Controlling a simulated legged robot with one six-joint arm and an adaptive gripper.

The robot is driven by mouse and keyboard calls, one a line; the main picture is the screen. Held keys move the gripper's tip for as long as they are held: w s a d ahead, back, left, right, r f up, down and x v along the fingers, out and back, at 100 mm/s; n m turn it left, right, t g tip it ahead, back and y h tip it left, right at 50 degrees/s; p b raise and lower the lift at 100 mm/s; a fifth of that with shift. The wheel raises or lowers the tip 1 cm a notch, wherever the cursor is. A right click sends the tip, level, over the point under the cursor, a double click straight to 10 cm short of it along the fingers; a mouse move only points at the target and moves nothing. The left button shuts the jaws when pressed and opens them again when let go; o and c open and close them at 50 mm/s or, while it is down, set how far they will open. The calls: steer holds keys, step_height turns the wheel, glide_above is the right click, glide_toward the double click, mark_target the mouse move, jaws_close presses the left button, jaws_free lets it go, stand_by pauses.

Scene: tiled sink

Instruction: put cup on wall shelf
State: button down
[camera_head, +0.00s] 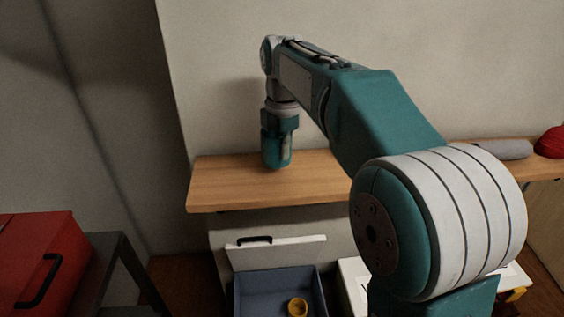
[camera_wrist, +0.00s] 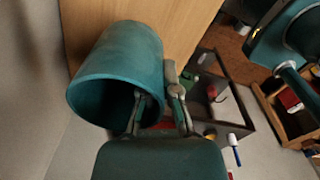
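The teal cup (camera_wrist: 118,62) fills the upper left of the wrist view, its open mouth toward the camera. My gripper (camera_wrist: 160,95) is shut on the cup's wall, one finger inside the mouth and one outside. In the head view, the cup (camera_head: 271,154) hangs below my wrist, in front of the wall shelf's wooden board (camera_head: 225,185). Whether its base touches the board cannot be told. The board also shows beyond the cup in the wrist view (camera_wrist: 190,25).
A grey rounded object (camera_head: 503,149) and a red object (camera_head: 551,142) lie at the board's right end. The board's left part is clear. Below are an open blue drawer (camera_head: 262,292) with a yellow item (camera_head: 298,307). A red toolbox (camera_head: 40,262) stands at left.

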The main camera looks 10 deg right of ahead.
mark_target(282, 163)
steer(key=shift+w+f, duration=0.25)
steer(key=shift+f, duration=0.15)
steer(key=shift+w+f, duration=0.15)
steer(key=shift+f, duration=1.5)
steer(key=shift+f, duration=0.1)
steer(key=c, duration=0.8)
jaws_free()
